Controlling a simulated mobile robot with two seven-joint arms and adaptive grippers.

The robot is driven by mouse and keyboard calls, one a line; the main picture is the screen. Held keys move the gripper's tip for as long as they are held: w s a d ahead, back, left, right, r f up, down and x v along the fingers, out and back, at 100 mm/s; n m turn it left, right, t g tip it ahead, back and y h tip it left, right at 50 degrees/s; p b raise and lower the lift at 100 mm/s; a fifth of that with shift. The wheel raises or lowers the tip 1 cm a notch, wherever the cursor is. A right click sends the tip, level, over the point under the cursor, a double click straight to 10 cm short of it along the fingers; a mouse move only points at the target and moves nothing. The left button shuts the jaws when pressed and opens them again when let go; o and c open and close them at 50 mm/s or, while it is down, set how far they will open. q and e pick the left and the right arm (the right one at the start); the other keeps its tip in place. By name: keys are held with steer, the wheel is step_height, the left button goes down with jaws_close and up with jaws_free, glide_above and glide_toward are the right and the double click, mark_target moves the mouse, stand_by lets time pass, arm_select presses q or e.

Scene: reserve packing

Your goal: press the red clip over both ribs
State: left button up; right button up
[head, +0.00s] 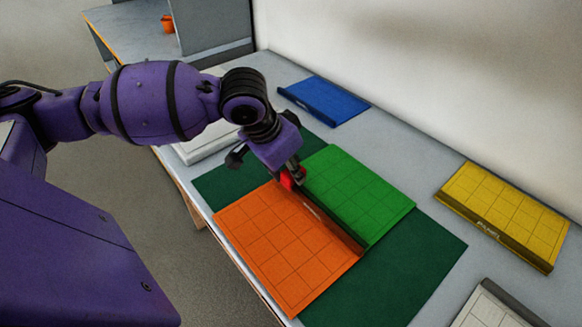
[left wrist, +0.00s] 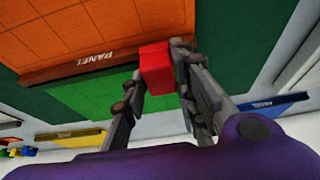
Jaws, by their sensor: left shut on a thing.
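My left gripper (head: 291,176) is shut on the red clip (head: 287,181), a small red block that also shows between the fingers in the left wrist view (left wrist: 156,68). The orange panel (head: 280,245) and the green panel (head: 360,190) lie side by side on a dark green mat (head: 400,285). Their ribs (head: 335,226) meet along the seam, marked PANEL in the left wrist view (left wrist: 75,64). The clip is at the far end of this seam. I cannot tell whether it touches the ribs, and the fingers partly hide it. My right gripper is not in view.
A blue panel (head: 325,100) lies at the back, a yellow panel (head: 505,212) at the right and a white panel (head: 485,312) at the front right. Another white piece (head: 195,151) lies beyond the mat. A wall bounds the table's back. An orange container (head: 167,23) stands far left.

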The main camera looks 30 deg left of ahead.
arm_select(q)
steer(key=shift+f, duration=0.55)
steer(key=o, duration=1)
steer(key=shift+r, duration=0.1)
steer(key=v, duration=1.2)
